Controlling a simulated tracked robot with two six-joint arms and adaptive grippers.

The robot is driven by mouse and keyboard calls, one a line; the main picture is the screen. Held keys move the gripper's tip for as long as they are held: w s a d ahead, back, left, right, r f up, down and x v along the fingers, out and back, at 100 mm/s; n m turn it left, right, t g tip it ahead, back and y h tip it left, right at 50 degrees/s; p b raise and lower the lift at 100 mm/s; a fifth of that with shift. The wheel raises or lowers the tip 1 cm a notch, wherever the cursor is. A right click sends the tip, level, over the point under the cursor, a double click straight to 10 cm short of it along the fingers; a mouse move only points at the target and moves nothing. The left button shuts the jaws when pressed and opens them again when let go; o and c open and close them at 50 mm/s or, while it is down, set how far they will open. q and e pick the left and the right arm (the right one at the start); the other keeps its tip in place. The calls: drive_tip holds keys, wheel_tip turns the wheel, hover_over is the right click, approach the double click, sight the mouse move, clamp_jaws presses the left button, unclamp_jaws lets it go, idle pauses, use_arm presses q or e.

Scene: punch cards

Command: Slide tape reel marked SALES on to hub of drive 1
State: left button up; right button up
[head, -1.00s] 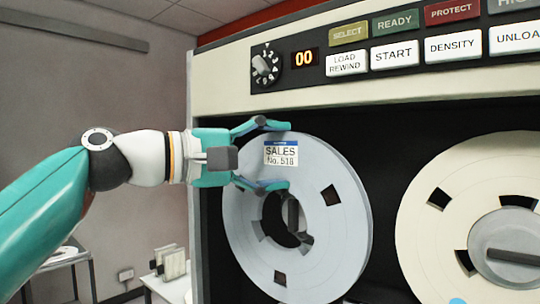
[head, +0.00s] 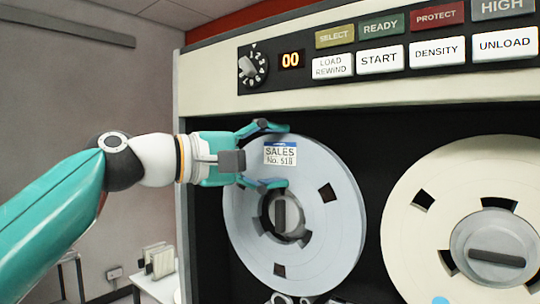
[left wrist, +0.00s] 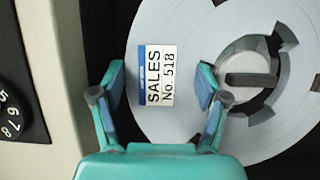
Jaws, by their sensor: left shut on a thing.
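The pale blue-grey tape reel (head: 340,225) has a white label with a blue strip reading SALES No. 518. It faces me upright in the left bay of the drive. My left gripper (head: 268,156) is shut on the reel's upper left part, with a finger above and a finger below the label. A grey hub (head: 287,214) with a raised bar shows through the reel's centre hole. In the left wrist view the fingers (left wrist: 161,82) flank the label, and the hub (left wrist: 250,80) shows inside the hole with a dark gap at its right. I cannot tell the depth between reel and hub.
A cream reel (head: 420,225) sits on the right hub, close beside the SALES reel. Above are a dial (head: 252,66), a 00 display (head: 291,60) and a button panel. The cabinet's left edge (head: 185,160) stands near my gripper. A low table is at lower left.

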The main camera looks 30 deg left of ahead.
use_arm(q)
drive_tip(key=shift+w+d+r+p, duration=0.15)
drive_tip(key=shift+w+p, duration=0.35)
drive_tip(key=shift+w, duration=0.85)
drive_tip(key=o, duration=1.8)
drive_tip(key=shift+c, duration=1)
drive_tip(key=shift+s+a+b, duration=0.2)
drive_tip(key=shift+s+b, duration=0.5)
drive_tip(key=shift+s, duration=1.95)
drive_tip(key=shift+s+a+b, duration=0.2)
drive_tip(key=shift+s+b, duration=0.1)
drive_tip(key=shift+s, duration=2.05)
